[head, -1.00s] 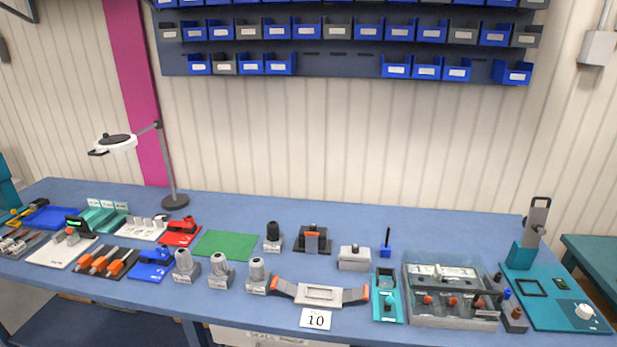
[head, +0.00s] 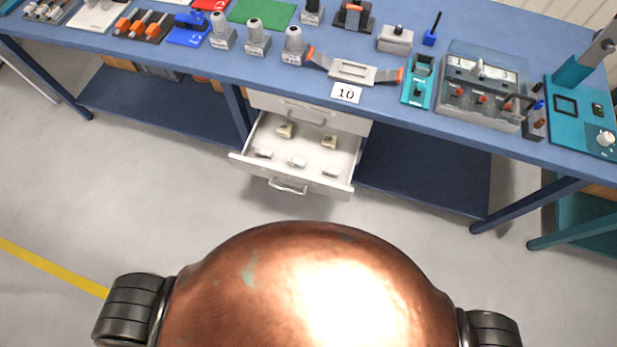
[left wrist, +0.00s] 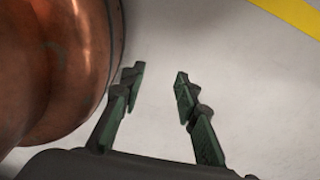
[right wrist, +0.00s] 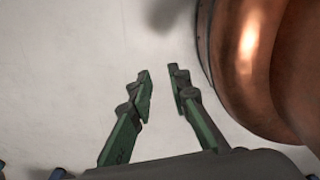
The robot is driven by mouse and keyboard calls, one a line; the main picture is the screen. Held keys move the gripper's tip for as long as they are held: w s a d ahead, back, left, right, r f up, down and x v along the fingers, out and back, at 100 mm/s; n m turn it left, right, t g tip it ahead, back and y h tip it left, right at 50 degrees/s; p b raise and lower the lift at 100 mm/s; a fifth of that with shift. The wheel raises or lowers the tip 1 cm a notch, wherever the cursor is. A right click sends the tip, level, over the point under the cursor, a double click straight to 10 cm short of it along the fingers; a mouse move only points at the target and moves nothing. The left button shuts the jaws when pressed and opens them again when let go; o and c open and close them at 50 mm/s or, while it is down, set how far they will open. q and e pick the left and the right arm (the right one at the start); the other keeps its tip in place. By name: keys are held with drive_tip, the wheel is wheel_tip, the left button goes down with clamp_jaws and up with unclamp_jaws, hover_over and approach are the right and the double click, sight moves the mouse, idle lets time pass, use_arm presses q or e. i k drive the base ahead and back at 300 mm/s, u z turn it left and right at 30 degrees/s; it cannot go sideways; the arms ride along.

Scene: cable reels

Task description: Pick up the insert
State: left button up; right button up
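An open white drawer (head: 243,163) under the bench holds several small pieces. Two beige-topped pieces, the left one (head: 285,130) and the right one (head: 329,142), lie toward the back. Small pale pieces, among them a middle one (head: 297,161), lie toward the front. I cannot tell which of these, if any, is the insert. My left gripper (left wrist: 157,76) is open and empty over bare floor beside my copper body. My right gripper (right wrist: 158,73) is open and empty, its fingertips closer together, also over floor. Neither gripper shows in the head view.
The blue bench (head: 385,111) above the drawer carries several fixtures, including a grey strap-like holder (head: 352,71), a card marked 10 (head: 346,92) and a teal fixture (head: 418,85). Dark lower shelves flank the drawer. The floor (head: 200,200) before it is clear.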

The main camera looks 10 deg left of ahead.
sight(328, 172)
drive_tip(key=z, duration=1)
drive_tip(key=k, duration=0.4)
drive_tip(key=u, duration=1.15)
